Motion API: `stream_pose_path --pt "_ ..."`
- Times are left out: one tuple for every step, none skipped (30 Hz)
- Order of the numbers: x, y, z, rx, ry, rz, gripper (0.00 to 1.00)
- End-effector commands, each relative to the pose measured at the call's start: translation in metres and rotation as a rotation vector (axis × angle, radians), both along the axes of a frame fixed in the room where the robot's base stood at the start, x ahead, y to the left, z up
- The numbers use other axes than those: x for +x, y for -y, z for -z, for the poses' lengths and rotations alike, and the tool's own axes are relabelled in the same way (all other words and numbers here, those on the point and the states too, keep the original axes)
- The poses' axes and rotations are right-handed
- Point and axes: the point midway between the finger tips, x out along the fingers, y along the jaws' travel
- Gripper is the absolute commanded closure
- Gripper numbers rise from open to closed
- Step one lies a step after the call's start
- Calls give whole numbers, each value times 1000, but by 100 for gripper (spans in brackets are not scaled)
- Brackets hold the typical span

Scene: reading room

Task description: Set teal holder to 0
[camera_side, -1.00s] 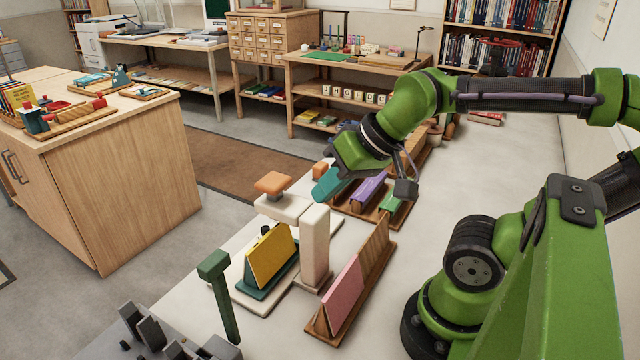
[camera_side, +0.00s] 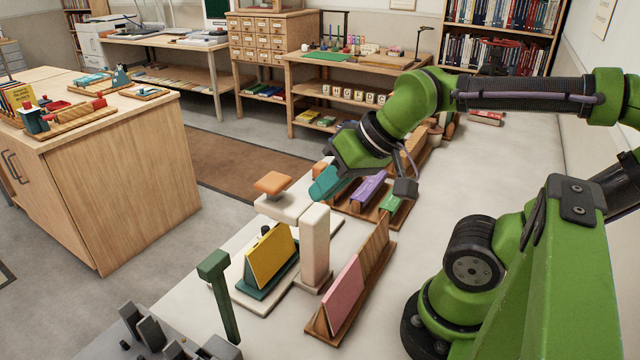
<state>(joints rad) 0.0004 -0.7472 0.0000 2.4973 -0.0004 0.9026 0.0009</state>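My gripper (camera_side: 326,184) reaches down and left over the far part of the pale table, beside the wooden rack (camera_side: 402,214). A teal piece shows at its tip; I cannot tell whether it is a finger or something held. A purple piece (camera_side: 369,188) and a green piece (camera_side: 390,203) sit on the rack, just right of and below the tip. A dark teal-green holder (camera_side: 271,284) stands nearer on a white base, with a yellow card (camera_side: 272,256) leaning in it. No number marks are legible.
A cream post (camera_side: 315,248) with an orange-topped arm (camera_side: 272,184) stands between my gripper and the yellow card. A pink card (camera_side: 344,290) leans in a long wooden rack (camera_side: 373,262). A green post (camera_side: 219,290) and grey blocks (camera_side: 150,333) are at the near left.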

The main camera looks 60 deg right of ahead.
Motion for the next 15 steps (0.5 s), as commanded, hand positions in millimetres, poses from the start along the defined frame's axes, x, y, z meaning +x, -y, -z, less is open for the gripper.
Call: stream_pose_path --pt "3 1 -2 5 -9 9 82" --pt "5 2 -3 11 -20 16 77" --pt "9 3 -5 20 -40 31 71" --pt "13 4 -7 31 -61 45 67" --pt "19 6 -10 43 -85 63 67" --pt "27 9 -13 63 -122 93 67" --pt "35 12 -16 78 -154 119 67" --pt "43 15 -18 97 -189 148 67" --pt "54 20 -21 122 -237 188 67" --pt "62 24 -22 140 -274 219 67" --pt "71 29 -23 158 -308 250 67" --pt "83 34 -23 183 -355 294 67" --pt "91 39 -23 200 -391 326 67" --pt "100 44 -22 217 -424 359 67" --pt "111 51 -20 241 -470 403 67"
